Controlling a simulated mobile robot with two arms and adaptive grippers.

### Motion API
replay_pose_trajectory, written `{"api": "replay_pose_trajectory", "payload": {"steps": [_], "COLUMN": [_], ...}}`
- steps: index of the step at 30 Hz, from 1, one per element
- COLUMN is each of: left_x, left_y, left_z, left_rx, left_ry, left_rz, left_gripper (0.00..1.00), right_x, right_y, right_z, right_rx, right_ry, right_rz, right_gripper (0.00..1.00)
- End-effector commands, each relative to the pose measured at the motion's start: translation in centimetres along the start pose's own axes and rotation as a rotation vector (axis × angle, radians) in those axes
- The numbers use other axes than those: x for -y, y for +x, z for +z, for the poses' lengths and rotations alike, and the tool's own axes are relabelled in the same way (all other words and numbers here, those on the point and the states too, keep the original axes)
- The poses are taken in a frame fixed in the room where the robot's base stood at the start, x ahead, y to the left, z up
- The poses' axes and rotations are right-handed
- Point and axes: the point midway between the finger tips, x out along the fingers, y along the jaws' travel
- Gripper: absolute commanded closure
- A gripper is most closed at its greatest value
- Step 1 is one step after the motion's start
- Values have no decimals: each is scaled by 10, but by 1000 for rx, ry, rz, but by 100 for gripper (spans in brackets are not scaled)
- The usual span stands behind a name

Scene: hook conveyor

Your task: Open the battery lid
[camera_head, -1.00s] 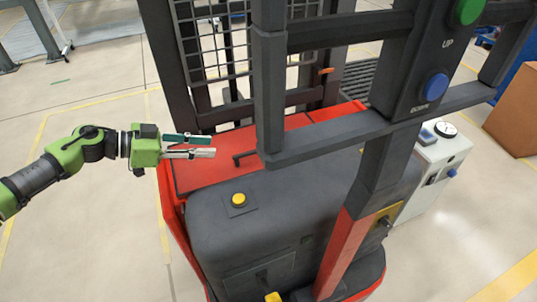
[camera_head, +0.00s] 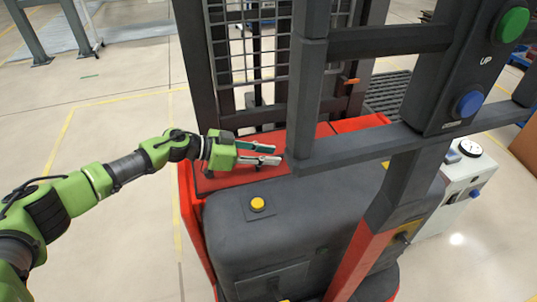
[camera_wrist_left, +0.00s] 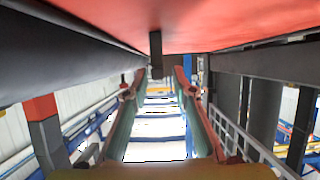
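The red battery lid (camera_head: 228,181) lies closed on top of the truck body in the head view. Its red surface also fills the top of the left wrist view (camera_wrist_left: 215,25). My left gripper (camera_head: 277,155) is at the lid, with its two fingers apart and pointing right. In the left wrist view, a black handle (camera_wrist_left: 155,52) on the red surface shows between and just beyond the open fingertips (camera_wrist_left: 158,78). The fingers are not closed on it. In the head view the handle is mostly hidden by the gripper. My right gripper is not in view.
A dark frame bar (camera_head: 350,150) crosses just right of the left gripper. The mast with mesh (camera_head: 250,55) stands behind. A dark grey body with a yellow button (camera_head: 257,204) is in front. A white box with a gauge (camera_head: 460,180) stands right. Floor at left is clear.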

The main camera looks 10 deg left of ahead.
Motion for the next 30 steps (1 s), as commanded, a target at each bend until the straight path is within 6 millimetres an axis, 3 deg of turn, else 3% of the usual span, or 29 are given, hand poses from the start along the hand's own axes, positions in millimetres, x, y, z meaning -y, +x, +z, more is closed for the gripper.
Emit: {"api": "replay_pose_trajectory", "payload": {"steps": [9, 10, 12, 13, 23, 30], "left_x": [0, 0, 0, 0, 2, 11], "left_y": [3, 3, 3, 3, 1, -6], "left_z": [0, 0, 0, 0, -5, -25], "left_rx": [0, 0, 0, 0, 0, -1], "left_ry": [1, 1, 0, 0, -15, -110], "left_rz": [-1, -1, -1, -1, 5, 42], "left_gripper": [75, 78, 96, 100, 100, 100], "right_x": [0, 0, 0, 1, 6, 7], "right_y": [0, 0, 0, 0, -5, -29], "right_z": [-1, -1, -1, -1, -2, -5], "right_rx": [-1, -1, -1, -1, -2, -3], "right_ry": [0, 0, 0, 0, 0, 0], "right_rz": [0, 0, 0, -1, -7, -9], "right_gripper": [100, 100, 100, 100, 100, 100]}}
